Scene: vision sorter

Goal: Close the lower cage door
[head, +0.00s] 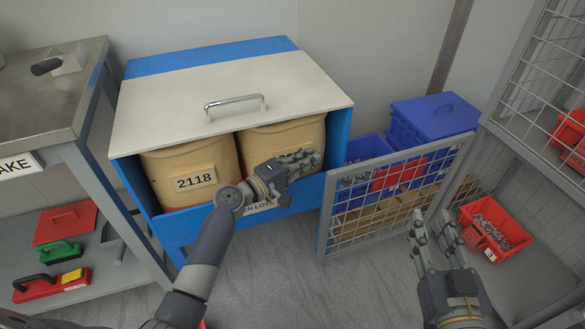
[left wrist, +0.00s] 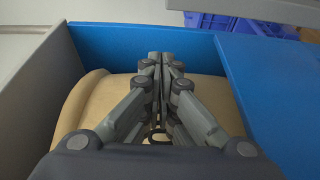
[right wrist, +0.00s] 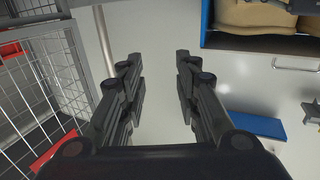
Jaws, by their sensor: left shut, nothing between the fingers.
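The lower cage door (head: 330,215) is a grey-framed mesh panel. It stands open in the head view, swung out to the left of the cage (head: 481,135). My right gripper (head: 431,215) is in front of the door's right part, with its fingers apart and empty. The right wrist view also shows this gripper (right wrist: 158,60) open, with wire mesh (right wrist: 45,90) to its left; I cannot tell whether that mesh is the door. My left gripper (head: 312,157) is shut and empty over the front of the blue cabinet, left of the door. It also shows shut in the left wrist view (left wrist: 161,58).
The blue cabinet (head: 338,140) with a cream lid (head: 190,105) holds tan containers (head: 195,160). Blue bins (head: 430,118) stand behind the door. A red bin (head: 495,230) sits inside the cage. A metal table (head: 85,50) stands at left. Grey floor (head: 280,270) lies clear in front.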

